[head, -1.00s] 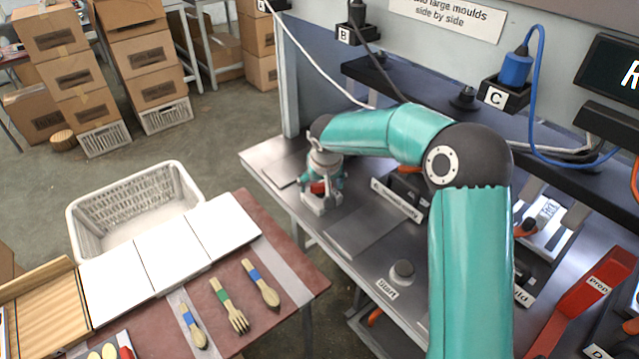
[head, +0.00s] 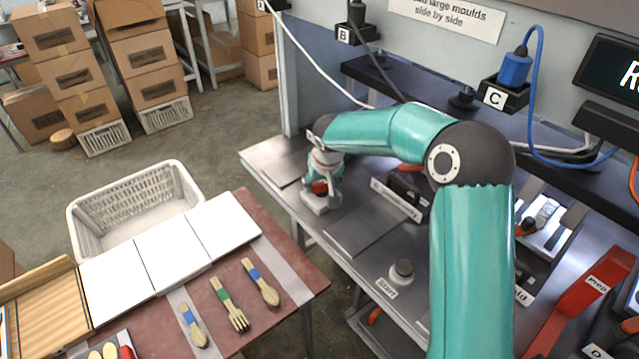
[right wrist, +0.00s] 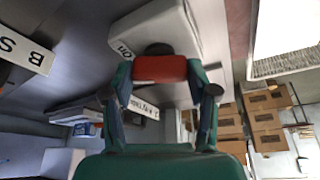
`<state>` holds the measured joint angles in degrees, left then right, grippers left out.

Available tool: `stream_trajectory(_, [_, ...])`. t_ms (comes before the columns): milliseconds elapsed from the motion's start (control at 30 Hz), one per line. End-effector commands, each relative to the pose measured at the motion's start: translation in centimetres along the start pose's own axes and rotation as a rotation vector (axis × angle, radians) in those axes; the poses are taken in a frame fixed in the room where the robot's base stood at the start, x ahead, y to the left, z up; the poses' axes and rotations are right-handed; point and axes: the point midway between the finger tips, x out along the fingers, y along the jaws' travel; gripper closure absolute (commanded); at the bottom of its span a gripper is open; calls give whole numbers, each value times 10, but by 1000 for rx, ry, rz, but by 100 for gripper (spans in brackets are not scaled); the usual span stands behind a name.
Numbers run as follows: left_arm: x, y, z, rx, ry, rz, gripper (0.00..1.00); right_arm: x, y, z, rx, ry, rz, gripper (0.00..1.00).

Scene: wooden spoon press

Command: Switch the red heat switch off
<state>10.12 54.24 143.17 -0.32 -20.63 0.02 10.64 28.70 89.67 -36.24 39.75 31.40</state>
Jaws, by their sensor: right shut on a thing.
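The red heat switch (head: 319,187) sits on a pale box (head: 321,203) near the left end of the grey bench. My right gripper (head: 322,180) reaches down over it from above. In the right wrist view the red switch lever (right wrist: 160,69) lies between the two fingertips of my right gripper (right wrist: 161,88), which is shut on it. The pale box (right wrist: 160,28) behind it carries a label that reads "on", partly cut by the view. The lever's exact setting is hard to tell. My left gripper is not in view.
A red lever (head: 580,297) is at the right. A lower table with white plates (head: 172,263) and wooden cutlery stands left, beside a white basket (head: 134,241).

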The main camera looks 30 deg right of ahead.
Motion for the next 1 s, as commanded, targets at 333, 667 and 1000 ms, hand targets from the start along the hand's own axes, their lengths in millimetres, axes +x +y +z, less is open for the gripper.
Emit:
stream_trajectory(333, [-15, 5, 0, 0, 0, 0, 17, -2, 1, -2, -215, 1, -93, 77])
stream_trajectory(667, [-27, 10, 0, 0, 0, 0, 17, 0, 2, -2, -501, 3, -212, 77])
stream_trajectory(1000, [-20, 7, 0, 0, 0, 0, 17, 2, 2, -2, -765, 4, -318, 77])
